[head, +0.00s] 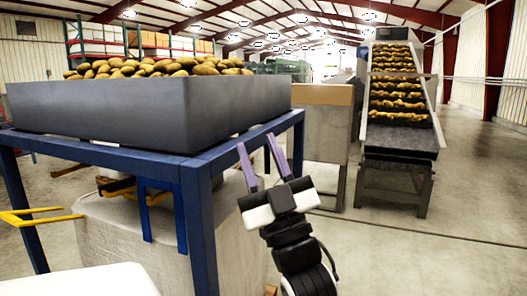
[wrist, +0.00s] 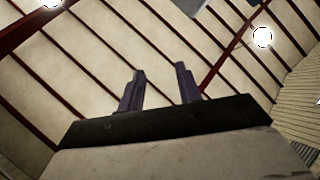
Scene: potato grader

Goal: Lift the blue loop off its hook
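My gripper (head: 257,143) points up in the head view, to the right of the blue frame's near corner post. Its two purple-grey fingers are spread apart with nothing between them. In the wrist view my gripper (wrist: 160,70) is also open and empty, against the roof. A blue strap-like loop (head: 146,212) hangs under the frame at the top of a pale bulk bag (head: 115,240), left of my gripper and well apart from it. I cannot make out its hook. The wrist view does not show the loop.
The blue frame (head: 197,225) carries a dark grey hopper (head: 120,112) of potatoes; its post stands between my gripper and the loop. A yellow bar (head: 35,216) juts out at left. A potato conveyor (head: 400,140) stands at back right. The floor (head: 450,215) at right is clear.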

